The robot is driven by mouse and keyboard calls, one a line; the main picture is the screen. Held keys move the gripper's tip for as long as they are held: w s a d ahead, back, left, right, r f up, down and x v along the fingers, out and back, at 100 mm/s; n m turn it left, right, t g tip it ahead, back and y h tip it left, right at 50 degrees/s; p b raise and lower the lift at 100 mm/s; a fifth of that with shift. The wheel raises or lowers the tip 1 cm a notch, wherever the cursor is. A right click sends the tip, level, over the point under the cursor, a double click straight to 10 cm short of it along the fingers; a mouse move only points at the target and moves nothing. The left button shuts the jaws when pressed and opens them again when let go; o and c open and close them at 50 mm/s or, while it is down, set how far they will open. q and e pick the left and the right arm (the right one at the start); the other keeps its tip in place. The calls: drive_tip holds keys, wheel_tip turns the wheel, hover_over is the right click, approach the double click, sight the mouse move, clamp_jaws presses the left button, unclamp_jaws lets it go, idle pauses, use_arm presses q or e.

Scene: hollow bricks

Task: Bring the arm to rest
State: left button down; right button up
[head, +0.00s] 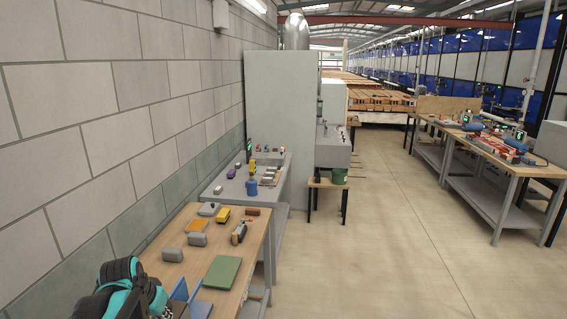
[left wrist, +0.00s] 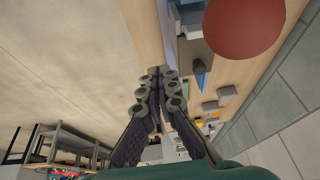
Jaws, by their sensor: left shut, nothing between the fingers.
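My left arm (head: 125,288), black and teal, shows at the lower left of the head view, beside the near end of the wooden workbench (head: 257,236). My left gripper (left wrist: 156,72) shows in the left wrist view with its two dark, jointed fingers together at the tips. It is shut and nothing shows between the fingers. In the head view I cannot make out its fingertips. My right arm and gripper are in neither view.
The workbench bears a green board (head: 222,272), grey blocks (head: 172,254), yellow pieces (head: 196,226) and blue upright parts (head: 180,290) near my arm. A red round shape (left wrist: 242,25) is close in the wrist view. A block wall borders the left; open floor (head: 380,240) lies right.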

use_arm(q)
drive_tip(key=s+d+f+n+t, duration=0.1)
drive_tip(key=s+d, duration=0.5)
drive_tip(key=s, duration=0.3)
drive_tip(key=s+d+f+t, duration=0.1)
drive_tip(key=s+d+f, duration=0.1)
drive_tip(key=s+d, duration=0.6)
wheel_tip(320, 180, down, 10)
drive_tip(key=s+a+b, duration=0.1)
drive_tip(key=b, duration=0.9)
